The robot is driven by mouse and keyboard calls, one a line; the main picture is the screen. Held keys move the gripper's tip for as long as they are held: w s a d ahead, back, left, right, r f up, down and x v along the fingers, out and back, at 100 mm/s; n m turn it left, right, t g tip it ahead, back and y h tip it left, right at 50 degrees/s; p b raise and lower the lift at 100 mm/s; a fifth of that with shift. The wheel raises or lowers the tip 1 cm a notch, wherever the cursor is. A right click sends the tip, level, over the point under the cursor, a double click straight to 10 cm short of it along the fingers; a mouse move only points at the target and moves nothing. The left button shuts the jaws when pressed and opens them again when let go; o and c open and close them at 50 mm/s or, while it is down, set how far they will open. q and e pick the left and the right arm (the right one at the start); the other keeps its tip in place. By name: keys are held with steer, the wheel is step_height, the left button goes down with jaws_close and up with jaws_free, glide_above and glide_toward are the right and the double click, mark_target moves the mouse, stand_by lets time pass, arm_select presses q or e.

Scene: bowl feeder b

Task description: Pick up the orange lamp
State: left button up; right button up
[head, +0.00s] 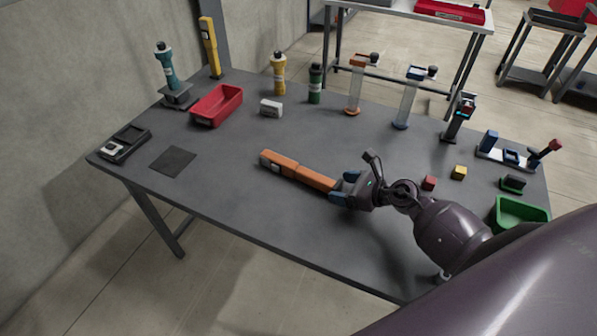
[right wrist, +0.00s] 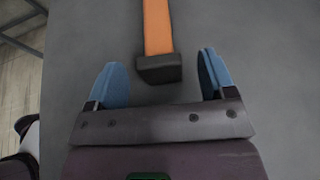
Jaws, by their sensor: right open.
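My right gripper (head: 342,188) is at the lamp's right end. In the right wrist view the right gripper (right wrist: 162,85) is open, with a gap on both sides of the lamp. My left gripper is not in view.
The grey table (head: 230,200) is clear around the lamp's left and front. A red cube (head: 428,183) and a yellow cube (head: 459,172) lie right of my gripper. A green bin (head: 520,214) is at the right edge, a red bin (head: 217,105) at back left. Bottles and stands line the back.

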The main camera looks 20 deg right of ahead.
steer(key=shift+x, duration=1.95)
steer(key=shift+c, duration=0.2)
